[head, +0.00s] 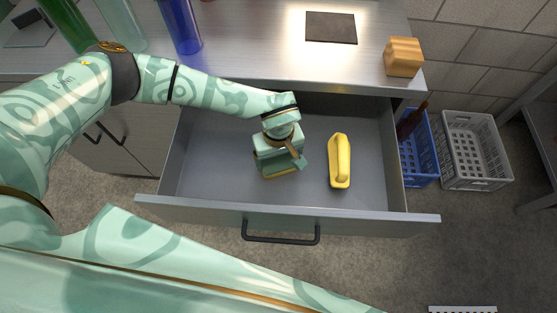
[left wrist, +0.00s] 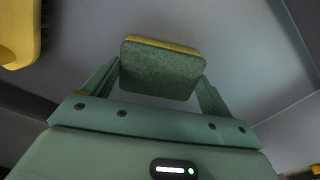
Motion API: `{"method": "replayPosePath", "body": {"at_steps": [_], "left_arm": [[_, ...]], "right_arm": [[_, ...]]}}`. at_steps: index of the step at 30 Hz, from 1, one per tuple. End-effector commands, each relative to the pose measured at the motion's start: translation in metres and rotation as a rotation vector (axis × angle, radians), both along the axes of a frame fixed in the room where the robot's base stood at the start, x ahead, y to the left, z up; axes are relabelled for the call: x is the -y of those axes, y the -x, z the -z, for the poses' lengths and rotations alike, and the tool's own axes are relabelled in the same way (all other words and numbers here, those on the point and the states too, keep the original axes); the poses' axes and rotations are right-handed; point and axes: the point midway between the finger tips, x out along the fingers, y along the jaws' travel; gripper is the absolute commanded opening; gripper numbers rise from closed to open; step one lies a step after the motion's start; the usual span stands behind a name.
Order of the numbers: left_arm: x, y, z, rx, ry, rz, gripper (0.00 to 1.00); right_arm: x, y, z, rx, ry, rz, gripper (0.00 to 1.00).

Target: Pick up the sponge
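The sponge (left wrist: 160,72), green on the face toward the camera with a yellow layer behind it, sits between the fingers of my left gripper (left wrist: 160,82) in the left wrist view. Both fingers appear to touch its sides. In the head view my left gripper (head: 281,165) reaches down into the open drawer (head: 215,165), left of its middle. Only the lower part of the sponge (head: 284,175) shows there, partly hidden by the gripper. I cannot tell whether it touches the drawer floor. My right gripper is not in view.
A yellow handled object (head: 339,160) lies in the drawer right of the gripper. The counter above holds a blue bottle (head: 181,27), a green bottle (head: 68,24), a dark mat (head: 331,28) and a wooden block (head: 403,57). Blue (head: 421,160) and grey (head: 473,150) crates stand at right.

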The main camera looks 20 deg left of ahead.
Motion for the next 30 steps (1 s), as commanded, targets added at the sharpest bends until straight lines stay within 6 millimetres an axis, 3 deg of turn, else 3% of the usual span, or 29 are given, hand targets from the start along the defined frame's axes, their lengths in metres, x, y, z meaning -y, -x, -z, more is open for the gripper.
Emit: {"method": "replayPosePath", "body": {"at_steps": [8,11,21,30], "left_arm": [[0.0,0.0,-0.002,0.001,-0.001,0.0,0.61],[0.0,-0.001,-0.015,0.005,0.0,0.001,0.61],[0.0,-0.001,-0.087,0.006,-0.001,0.001,0.61],[0.0,0.0,-0.1,0.001,-0.001,0.002,0.61]], "right_arm": [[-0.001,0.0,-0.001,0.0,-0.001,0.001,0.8],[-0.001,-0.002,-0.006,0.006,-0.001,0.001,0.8],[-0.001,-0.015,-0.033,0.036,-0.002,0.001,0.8],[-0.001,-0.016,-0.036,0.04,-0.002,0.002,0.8]]}}
